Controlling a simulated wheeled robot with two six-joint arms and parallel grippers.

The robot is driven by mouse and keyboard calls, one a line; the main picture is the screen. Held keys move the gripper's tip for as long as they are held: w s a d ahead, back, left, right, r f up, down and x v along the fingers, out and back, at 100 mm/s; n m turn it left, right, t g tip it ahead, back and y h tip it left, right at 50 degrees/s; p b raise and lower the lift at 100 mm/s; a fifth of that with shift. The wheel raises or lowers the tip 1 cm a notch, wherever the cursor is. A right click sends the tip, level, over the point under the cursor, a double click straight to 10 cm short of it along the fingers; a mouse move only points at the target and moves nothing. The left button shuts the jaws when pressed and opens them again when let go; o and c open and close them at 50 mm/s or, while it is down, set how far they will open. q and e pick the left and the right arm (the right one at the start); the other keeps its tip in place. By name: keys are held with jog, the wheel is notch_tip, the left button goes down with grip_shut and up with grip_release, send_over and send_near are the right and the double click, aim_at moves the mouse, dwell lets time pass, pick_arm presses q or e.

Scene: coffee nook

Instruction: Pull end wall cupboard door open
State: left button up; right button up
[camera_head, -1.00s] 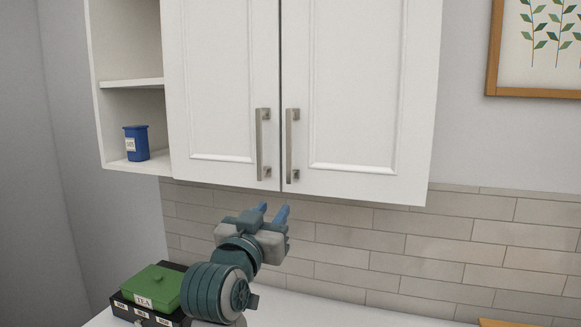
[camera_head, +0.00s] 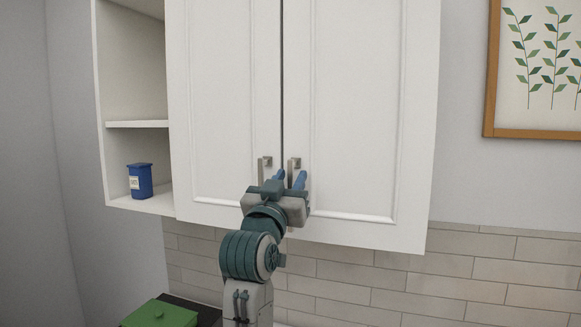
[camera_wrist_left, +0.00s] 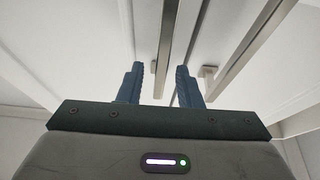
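The white wall cupboard has a left door (camera_head: 222,110) and a right door (camera_head: 350,110), both closed with a thin gap between them. Each has a vertical metal bar handle near the gap: left handle (camera_head: 262,168) and right handle (camera_head: 293,166). My left gripper (camera_head: 289,180) is open in front of the handles and hides their lower parts. In the left wrist view the left handle (camera_wrist_left: 166,45) appears between the open fingers (camera_wrist_left: 158,85), and the right handle (camera_wrist_left: 250,50) lies right of them. I cannot tell whether a finger touches a handle. My right gripper is not in view.
An open shelf (camera_head: 138,124) with a blue canister (camera_head: 140,181) adjoins the cupboard on the left. A green box (camera_head: 160,314) sits low on the left. A framed plant picture (camera_head: 489,75) hangs at right. The wall before the tiles (camera_head: 470,280) looks clear.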

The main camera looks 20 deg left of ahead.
pick_arm(q)
jog(key=shift+w+r, duration=0.15)
jog(key=shift+w, duration=0.3)
jog(key=shift+c, duration=0.2)
grip_shut()
